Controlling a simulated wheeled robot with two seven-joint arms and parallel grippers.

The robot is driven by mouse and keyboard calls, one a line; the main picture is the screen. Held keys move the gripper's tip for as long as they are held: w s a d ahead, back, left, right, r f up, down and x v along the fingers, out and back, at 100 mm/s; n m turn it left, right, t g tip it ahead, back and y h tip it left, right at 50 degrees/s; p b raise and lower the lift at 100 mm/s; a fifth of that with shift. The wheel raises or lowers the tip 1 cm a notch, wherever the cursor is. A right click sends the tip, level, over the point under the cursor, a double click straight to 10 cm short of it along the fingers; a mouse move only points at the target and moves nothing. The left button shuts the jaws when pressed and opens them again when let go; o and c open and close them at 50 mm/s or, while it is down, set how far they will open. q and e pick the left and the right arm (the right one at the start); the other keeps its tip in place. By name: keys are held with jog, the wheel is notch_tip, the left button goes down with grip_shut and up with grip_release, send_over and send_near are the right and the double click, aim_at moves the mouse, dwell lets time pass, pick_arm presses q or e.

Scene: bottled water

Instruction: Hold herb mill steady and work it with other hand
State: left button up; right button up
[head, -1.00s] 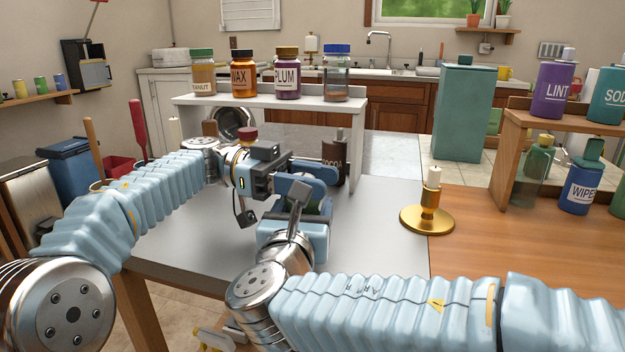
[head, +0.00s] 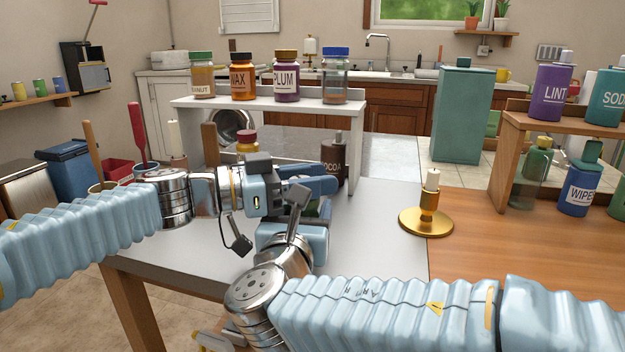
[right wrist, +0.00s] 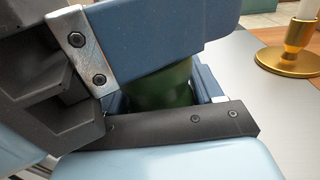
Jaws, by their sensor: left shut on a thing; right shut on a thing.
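The herb mill shows only as a small dark green part (head: 314,208) between my two grippers in the head view; the rest is hidden. In the right wrist view its green body (right wrist: 162,88) stands between the jaws. My left gripper (head: 318,187) comes in from the left and is shut on the mill's upper part. My right gripper (head: 312,232) sits just below it, shut on the mill's lower body. The left gripper's blue finger also crosses above the mill in the right wrist view (right wrist: 165,35).
A brass candlestick (head: 428,212) stands to the right on the table (head: 385,260). A dark cocoa bottle (head: 334,162) and a red-capped jar (head: 247,142) stand close behind my grippers. A white shelf (head: 270,106) with labelled jars is behind. A wooden shelf (head: 512,160) stands at right.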

pick_arm(q)
jog(key=shift+n+t+y, duration=0.3)
jog(key=shift+n+t, duration=0.3)
jog(key=shift+t, duration=0.1)
jog(key=o, duration=1)
jog(key=shift+a, duration=0.1)
jog(key=v, duration=1.1)
jog(key=shift+a, duration=0.4)
jog(key=shift+s, duration=0.1)
